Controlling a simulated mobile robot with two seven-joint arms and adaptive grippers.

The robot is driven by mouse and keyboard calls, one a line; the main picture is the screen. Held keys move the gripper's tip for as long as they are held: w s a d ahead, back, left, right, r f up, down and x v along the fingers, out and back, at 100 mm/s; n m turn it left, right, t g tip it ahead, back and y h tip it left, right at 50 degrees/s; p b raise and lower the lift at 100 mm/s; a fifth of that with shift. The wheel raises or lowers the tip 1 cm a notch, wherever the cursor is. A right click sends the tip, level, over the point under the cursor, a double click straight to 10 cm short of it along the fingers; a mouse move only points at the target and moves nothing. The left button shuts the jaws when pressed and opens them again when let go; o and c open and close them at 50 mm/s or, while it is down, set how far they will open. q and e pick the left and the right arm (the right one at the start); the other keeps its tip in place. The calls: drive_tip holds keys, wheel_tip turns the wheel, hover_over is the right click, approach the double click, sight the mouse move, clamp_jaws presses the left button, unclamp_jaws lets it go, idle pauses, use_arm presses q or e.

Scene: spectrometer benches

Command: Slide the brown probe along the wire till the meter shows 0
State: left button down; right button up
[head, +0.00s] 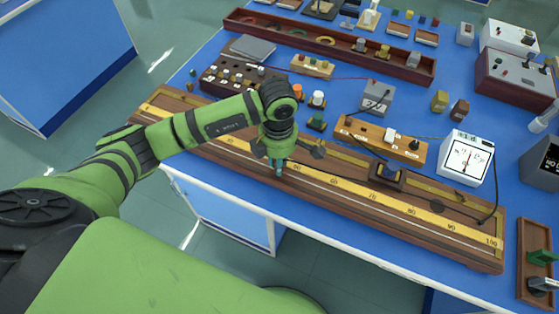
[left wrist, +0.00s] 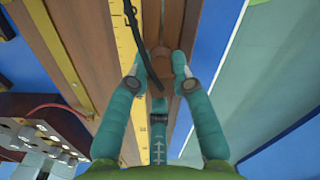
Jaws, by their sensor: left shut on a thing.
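The long wooden wire board (head: 400,227) with a yellow scale runs along the bench's front edge. My left gripper (head: 277,170) points down over it, a little left of the middle of the scale. In the left wrist view my fingers (left wrist: 160,88) are closed around the brown probe (left wrist: 160,62), beside the yellow scale strip (left wrist: 128,50). A black lead runs past the probe. The probe's tip is hidden, so I cannot tell whether it touches the wire. The white meter (head: 467,158) stands at the right; its red needle is near the middle, too small to read exactly. My right gripper is not in view.
A dark block (head: 387,177) sits on the board right of my gripper. Behind the board are a key strip (head: 378,138), a grey box (head: 376,98) and a resistance box (head: 236,80). A black lead curves down by the meter.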

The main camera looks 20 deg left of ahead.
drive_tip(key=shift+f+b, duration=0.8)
drive_tip(key=shift+b, duration=0.05)
idle(7.2)
